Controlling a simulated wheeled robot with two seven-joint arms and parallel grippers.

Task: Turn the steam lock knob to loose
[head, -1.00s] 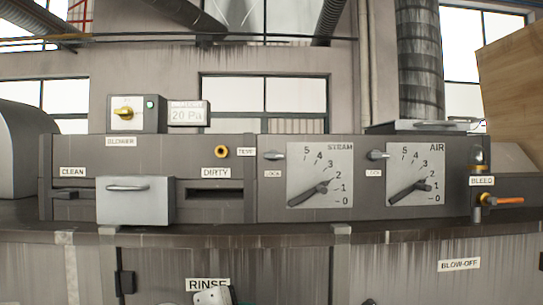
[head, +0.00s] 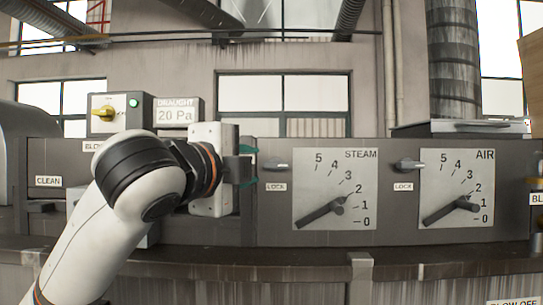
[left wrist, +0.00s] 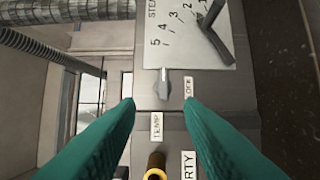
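The steam lock knob (head: 276,166) is a small grey lever on the panel, left of the STEAM dial (head: 335,188) and above a LOCK label (head: 276,187). Its lever lies about level in the head view. It also shows in the left wrist view (left wrist: 163,83), ahead of the gap between my fingers. My left gripper (head: 254,167) is just left of the knob in the head view. In the left wrist view its teal fingers (left wrist: 160,106) are spread with nothing between the tips, and no contact with the knob shows. My right gripper is not in view.
The AIR dial (head: 456,188) and its lock knob (head: 409,165) are to the right. The blower box (head: 120,113) and draught display (head: 176,112) stand on top at the left. My left arm hides the DIRTY slot. A brass TEMP fitting (left wrist: 155,168) is near my fingers.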

